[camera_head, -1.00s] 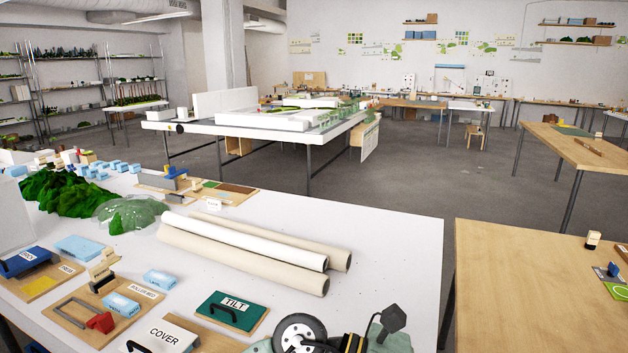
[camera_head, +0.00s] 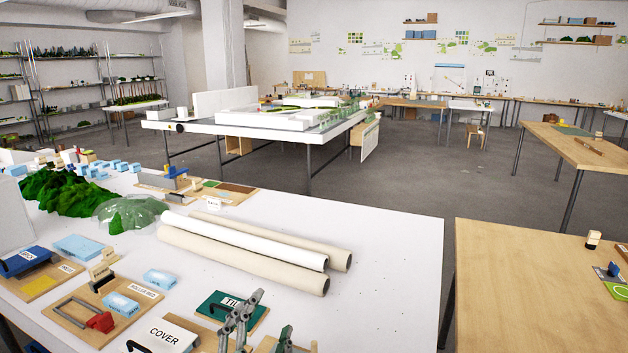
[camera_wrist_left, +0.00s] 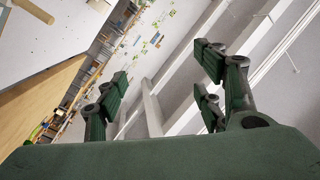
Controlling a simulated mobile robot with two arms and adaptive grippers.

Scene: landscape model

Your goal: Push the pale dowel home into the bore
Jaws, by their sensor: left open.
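My left gripper (camera_head: 258,318) is at the bottom of the head view, in front of the green TILT board. I cannot make out the pale dowel or the bore in either view. A bit of wooden board (camera_head: 266,346) shows at the bottom edge beside the gripper, mostly cut off. My right gripper is not in view.
The white table holds rolled paper tubes (camera_head: 250,255), the TILT board (camera_head: 213,306), the COVER board (camera_head: 172,335), a ROLLER BED board (camera_head: 72,313) and blue blocks (camera_head: 78,246). The table's right part is clear.

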